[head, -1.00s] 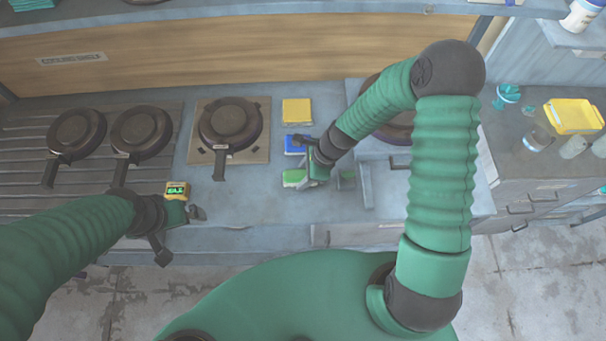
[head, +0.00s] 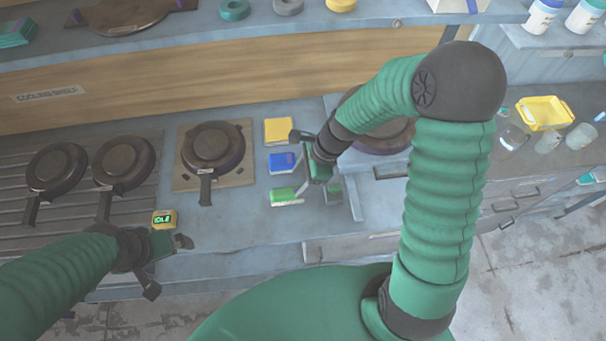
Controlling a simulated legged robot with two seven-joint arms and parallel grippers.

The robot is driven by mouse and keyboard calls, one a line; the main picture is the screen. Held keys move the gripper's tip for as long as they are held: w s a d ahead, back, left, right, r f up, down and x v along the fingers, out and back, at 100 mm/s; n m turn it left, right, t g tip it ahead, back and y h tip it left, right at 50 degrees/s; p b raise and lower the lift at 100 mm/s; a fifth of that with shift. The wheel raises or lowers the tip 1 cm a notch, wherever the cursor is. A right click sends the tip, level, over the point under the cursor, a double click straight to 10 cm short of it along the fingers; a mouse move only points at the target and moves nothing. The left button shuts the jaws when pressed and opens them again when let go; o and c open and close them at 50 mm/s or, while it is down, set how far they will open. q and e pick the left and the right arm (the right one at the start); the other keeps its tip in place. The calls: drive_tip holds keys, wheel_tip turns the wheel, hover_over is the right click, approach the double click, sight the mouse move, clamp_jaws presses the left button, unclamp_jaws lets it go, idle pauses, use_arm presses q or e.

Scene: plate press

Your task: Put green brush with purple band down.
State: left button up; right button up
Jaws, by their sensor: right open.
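I cannot make out a green brush with a purple band for certain in the head view. A green block with a pale edge (head: 286,196) lies on the counter below a blue block (head: 282,162) and a yellow block (head: 278,131). My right gripper (head: 303,162) is open just right of the blue and green blocks, its fingers apart and nothing seen between them. My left gripper (head: 169,266) is at the counter's front edge, below a small yellow box with a lit display (head: 164,219). Its fingers look apart and empty.
Several dark round pans stand at the left, one (head: 213,147) on a tan board (head: 244,178). A shelf (head: 225,35) with rings and a dark board runs along the back. A yellow tray (head: 545,112) and jars are at the right. The counter front between my grippers is clear.

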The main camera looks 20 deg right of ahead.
drive_tip(key=shift+v, duration=1)
drive_tip(key=s+d+r+n+h, duration=0.1)
drive_tip(key=s+n, duration=0.3)
drive_tip(key=n, duration=0.6)
drive_tip(key=s+d+r+n+t+h, duration=0.1)
drive_tip(key=s+r+n+h, duration=0.2)
drive_tip(key=n, duration=0.8)
drive_tip(key=shift+s+r, duration=0.35)
drive_tip(key=shift+s, duration=0.05)
drive_tip(key=shift+s, duration=0.1)
drive_tip(key=shift+a, duration=0.1)
drive_tip(key=shift+o, duration=0.4)
